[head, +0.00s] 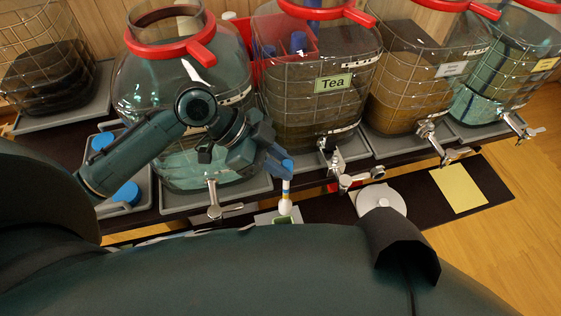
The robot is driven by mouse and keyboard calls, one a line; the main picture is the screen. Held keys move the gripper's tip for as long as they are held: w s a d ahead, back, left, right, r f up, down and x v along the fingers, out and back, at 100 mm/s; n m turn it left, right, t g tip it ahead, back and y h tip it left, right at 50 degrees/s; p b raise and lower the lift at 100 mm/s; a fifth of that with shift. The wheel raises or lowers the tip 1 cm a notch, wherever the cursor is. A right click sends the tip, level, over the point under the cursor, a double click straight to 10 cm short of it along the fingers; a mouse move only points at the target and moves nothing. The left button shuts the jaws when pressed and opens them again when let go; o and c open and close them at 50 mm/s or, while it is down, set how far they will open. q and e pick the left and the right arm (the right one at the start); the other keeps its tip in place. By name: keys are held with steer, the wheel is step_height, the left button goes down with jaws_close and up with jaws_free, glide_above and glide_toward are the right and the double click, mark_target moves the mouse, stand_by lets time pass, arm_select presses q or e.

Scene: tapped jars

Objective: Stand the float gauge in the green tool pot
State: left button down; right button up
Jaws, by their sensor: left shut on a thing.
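My left gripper (281,166) is in front of the jars, shut on the upper end of the float gauge (286,188). The gauge is a thin stick with blue, orange and white bands and a whitish rounded lower end. It hangs about upright, lower end down. Just below it is a small pale thing with a green patch (283,220), mostly hidden behind my body. I cannot tell whether this is the green tool pot, or whether the gauge touches it. No other green pot shows. My right gripper is not in view.
Large glass jars with taps stand in a row on grey trays, one labelled Tea (333,84). Their taps, such as this one (213,207), stick out near the gauge. A red bin (257,72) stands behind. A white round lid (381,201) and a yellow sheet (458,188) lie right.

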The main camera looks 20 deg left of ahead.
arm_select(q)
steer(key=shift+s+r+m+g, duration=0.2)
steer(key=shift+r+m+g, duration=0.3)
steer(key=shift+r+m, duration=0.2)
